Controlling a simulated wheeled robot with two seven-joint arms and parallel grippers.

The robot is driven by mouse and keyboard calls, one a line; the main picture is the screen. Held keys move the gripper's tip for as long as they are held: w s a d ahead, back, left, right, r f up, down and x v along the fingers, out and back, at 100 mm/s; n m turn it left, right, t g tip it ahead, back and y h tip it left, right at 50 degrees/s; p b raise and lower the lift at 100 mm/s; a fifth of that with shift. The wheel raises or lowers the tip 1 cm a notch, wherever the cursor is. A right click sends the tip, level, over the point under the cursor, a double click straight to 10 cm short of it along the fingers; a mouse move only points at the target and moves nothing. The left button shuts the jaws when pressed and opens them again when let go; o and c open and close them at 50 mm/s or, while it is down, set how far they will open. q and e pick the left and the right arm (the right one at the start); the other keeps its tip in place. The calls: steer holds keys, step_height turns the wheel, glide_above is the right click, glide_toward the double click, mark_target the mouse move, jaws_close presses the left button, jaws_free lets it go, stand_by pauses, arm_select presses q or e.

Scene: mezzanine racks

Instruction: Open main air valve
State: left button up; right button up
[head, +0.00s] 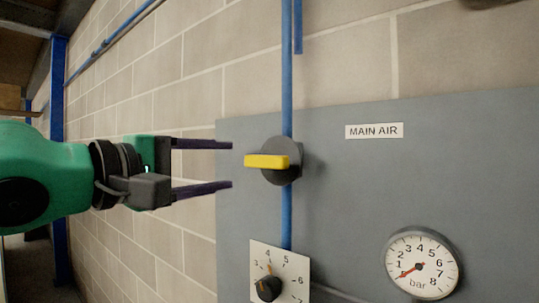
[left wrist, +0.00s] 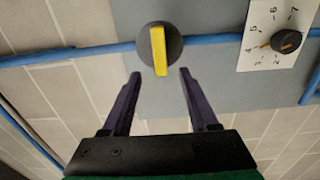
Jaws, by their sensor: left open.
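The main air valve is a dark round body (head: 284,161) with a yellow handle (head: 266,161), set on a vertical blue pipe against a grey panel. The handle lies crosswise to the pipe. A label reading MAIN AIR (head: 374,131) is at its upper right. My left gripper (head: 232,164) is open, its two fingers pointing at the valve from the left. In the left wrist view, the yellow handle (left wrist: 158,51) lies just beyond and between the fingertips (left wrist: 158,72), with no visible contact. My right gripper is not in view.
Below the valve is a black knob on a numbered white plate (head: 279,265). A pressure gauge (head: 422,263) at lower right has its red needle near the low end. The grey panel (head: 350,210) is mounted on a block wall. A blue post (head: 58,100) stands at the left.

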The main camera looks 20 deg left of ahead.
mark_target(261, 160)
arm_select(q)
steer(key=p+x, duration=0.2)
steer(key=x, duration=0.3)
steer(key=p+x, duration=0.2)
steer(key=x, duration=0.4)
steer(key=shift+d+r, duration=0.1)
steer(key=shift+r, duration=0.1)
steer(key=shift+w+d+f+p, duration=0.15)
steer(key=shift+w+p, duration=0.2)
steer(key=shift+s, duration=0.1)
jaws_close()
